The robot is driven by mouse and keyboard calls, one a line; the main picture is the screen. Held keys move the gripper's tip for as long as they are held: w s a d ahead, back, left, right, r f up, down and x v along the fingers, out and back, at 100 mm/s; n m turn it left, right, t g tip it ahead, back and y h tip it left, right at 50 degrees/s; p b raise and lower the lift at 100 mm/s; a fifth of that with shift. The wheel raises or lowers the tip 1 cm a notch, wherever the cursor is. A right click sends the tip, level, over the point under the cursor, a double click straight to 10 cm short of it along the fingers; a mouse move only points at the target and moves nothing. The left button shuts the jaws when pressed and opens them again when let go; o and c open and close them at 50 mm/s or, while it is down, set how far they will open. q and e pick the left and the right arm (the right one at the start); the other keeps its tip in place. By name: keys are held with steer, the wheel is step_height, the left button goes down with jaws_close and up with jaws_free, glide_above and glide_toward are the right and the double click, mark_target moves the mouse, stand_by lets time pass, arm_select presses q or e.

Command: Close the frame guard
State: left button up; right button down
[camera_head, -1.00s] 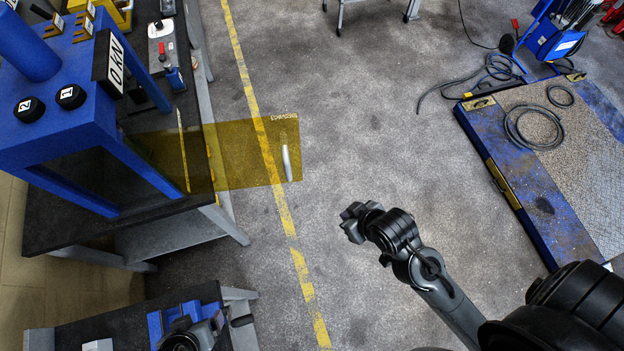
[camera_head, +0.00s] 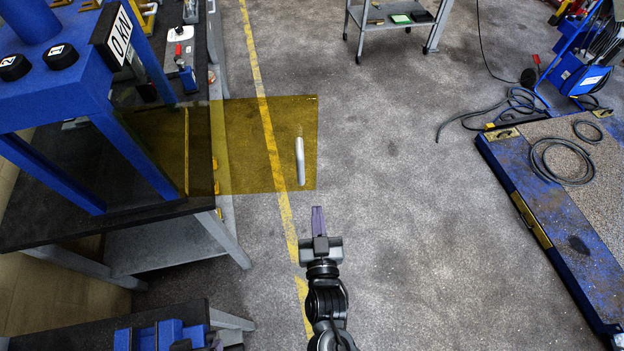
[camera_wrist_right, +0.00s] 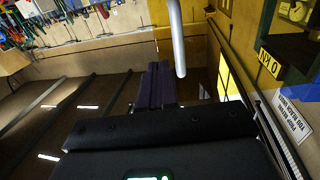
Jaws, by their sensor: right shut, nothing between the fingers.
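The frame guard (camera_head: 245,150) is a see-through yellow panel swung out to the right from the blue press frame (camera_head: 95,90), over the floor. A pale upright handle (camera_head: 300,161) is fixed near its outer edge; it also shows in the right wrist view as a grey bar (camera_wrist_right: 177,40). My right gripper (camera_head: 318,212) is shut and empty, just below and slightly right of the handle in the head view, with a visible gap. In the right wrist view its purple fingers (camera_wrist_right: 155,85) lie left of the handle's lower end. My left gripper is not in view.
The press stands on a dark bench (camera_head: 130,222) at the left. A blue vise (camera_head: 160,335) sits at the bottom left. A blue platform (camera_head: 545,215) with cables is at the right, and a grey trolley (camera_head: 395,18) at the top. The floor between is clear.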

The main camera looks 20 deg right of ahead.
mark_target(311, 159)
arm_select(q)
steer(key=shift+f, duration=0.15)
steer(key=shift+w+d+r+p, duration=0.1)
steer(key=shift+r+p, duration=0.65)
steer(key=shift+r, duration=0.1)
arm_select(e)
steer(key=x, duration=1.3)
steer(key=shift+w+a+r, duration=0.1)
steer(key=shift+a, duration=0.15)
steer(key=shift+w+d, duration=0.15)
steer(key=shift+w, duration=0.25)
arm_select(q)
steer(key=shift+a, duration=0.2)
arm_select(e)
steer(key=shift+w+d, duration=0.1)
